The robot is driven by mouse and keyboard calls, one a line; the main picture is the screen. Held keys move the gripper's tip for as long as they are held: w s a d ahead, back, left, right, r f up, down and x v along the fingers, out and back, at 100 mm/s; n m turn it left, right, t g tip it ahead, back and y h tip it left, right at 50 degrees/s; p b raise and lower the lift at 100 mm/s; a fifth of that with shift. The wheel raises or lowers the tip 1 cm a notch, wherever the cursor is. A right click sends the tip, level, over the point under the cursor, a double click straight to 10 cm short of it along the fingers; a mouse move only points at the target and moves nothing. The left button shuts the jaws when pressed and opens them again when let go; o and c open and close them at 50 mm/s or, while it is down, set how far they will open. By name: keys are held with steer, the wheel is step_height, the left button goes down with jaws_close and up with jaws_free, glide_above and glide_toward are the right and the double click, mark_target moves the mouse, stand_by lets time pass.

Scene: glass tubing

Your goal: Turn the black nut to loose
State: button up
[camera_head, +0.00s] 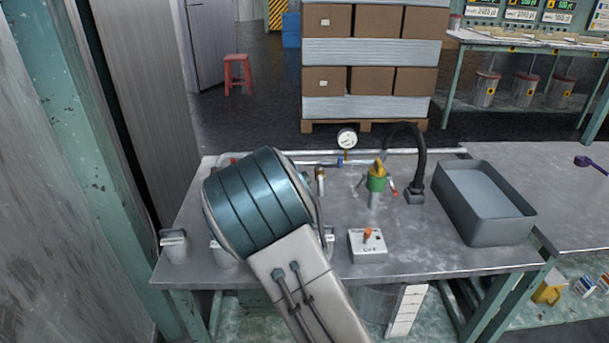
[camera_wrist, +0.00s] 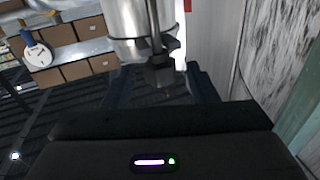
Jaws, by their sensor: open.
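In the wrist view a small dark blocky piece (camera_wrist: 160,72) shows below a shiny metal cylinder (camera_wrist: 130,22). It may be the black nut, but its shape is too dim to be sure. My gripper (camera_wrist: 160,80) is open. Its dark fingers stand to the left and right of this piece, and I cannot tell whether they touch it. In the head view my arm covers the left part of the workbench (camera_head: 450,258), so the gripper and any black nut there are hidden.
A pressure gauge (camera_head: 347,139) stands on the pipe along the bench's back. A green-and-yellow fitting (camera_head: 377,181), a black bent hose (camera_head: 419,160), a switch box (camera_head: 367,248) and a grey tray (camera_head: 487,230) are right of my arm. A metal cup (camera_head: 174,247) is at left.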

steer(key=s+a+m+h+p, duration=0.2)
steer(key=s+m+h+p, duration=0.15)
steer(key=s, duration=0.35)
steer(key=s+a+m+h+p, duration=0.2)
steer(key=s+h, duration=0.3)
steer(key=s, duration=0.1)
steer(key=s+d+r+g+y+p, duration=0.2)
steer(key=s+d+r+g+p, duration=0.1)
steer(key=r, duration=0.4)
steer(key=s+d+r+n+g+y+p, duration=0.1)
steer(key=s+d+r+g+y+p, duration=0.1)
steer(key=d+r+g+p, duration=0.3)
steer(key=s+d+r+n+g+y+p, duration=0.1)
steer(key=s+d+r+g+y+p, duration=0.1)
steer(key=r+p, duration=0.4)
steer(key=shift+s+d+r+g+p, duration=0.35)
steer(key=shift+s+d+r+g, duration=0.6)
steer(key=shift+r, duration=1.35)
steer(key=shift+y, duration=0.25)
